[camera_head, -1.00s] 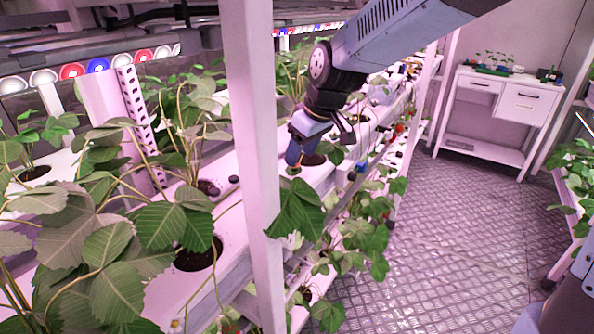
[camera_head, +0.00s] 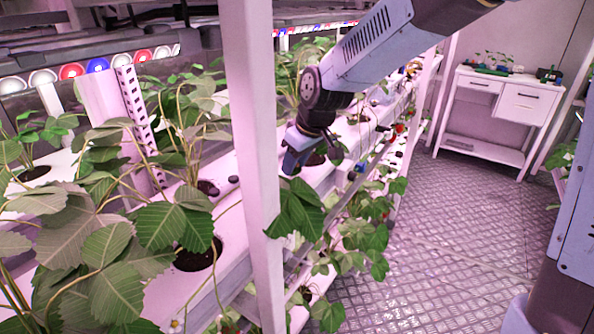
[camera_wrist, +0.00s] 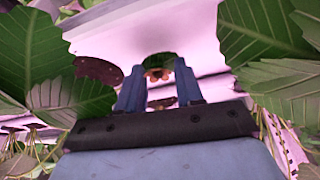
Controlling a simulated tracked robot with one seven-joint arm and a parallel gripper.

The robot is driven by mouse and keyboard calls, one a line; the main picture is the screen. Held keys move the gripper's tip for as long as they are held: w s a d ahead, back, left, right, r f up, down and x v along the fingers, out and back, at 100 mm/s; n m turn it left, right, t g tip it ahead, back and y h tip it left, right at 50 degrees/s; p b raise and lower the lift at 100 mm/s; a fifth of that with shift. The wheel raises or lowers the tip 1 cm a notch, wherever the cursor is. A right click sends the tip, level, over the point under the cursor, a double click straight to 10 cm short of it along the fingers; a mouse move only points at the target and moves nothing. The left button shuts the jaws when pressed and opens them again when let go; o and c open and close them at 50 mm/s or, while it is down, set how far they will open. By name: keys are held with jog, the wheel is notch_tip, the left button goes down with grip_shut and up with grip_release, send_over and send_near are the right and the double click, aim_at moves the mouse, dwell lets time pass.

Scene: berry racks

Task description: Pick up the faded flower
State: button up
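The faded flower (camera_wrist: 158,75), a small orange-brown bloom against a green patch, shows in the wrist view between and just beyond my fingertips. My gripper (camera_wrist: 158,82) is open, with a blue finger on each side of the flower and a gap between them. I cannot tell whether either finger touches it. In the head view, my gripper (camera_head: 292,160) is low over the white planter, behind the pale post, and the flower cannot be made out there.
A pale upright post (camera_head: 256,150) stands in front of the rack, left of my gripper. Large strawberry leaves (camera_head: 160,225) crowd the left, and leaves (camera_wrist: 265,30) flank the wrist view. A dark planting hole (camera_wrist: 98,68) lies left of the fingers. The aisle floor (camera_head: 450,230) is clear.

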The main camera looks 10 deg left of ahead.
jog(key=c, duration=0.5)
jog(key=shift+c, duration=0.2)
jog(key=shift+r, duration=0.45)
notch_tip(320, 180, up, 3)
jog(key=shift+d+f, duration=0.1)
jog(key=shift+f, duration=0.05)
jog(key=d+r, duration=0.9)
jog(key=d, duration=0.4)
jog(key=shift+s+d+r, duration=0.2)
jog(key=shift+s+d, duration=0.1)
jog(key=shift+d, duration=0.1)
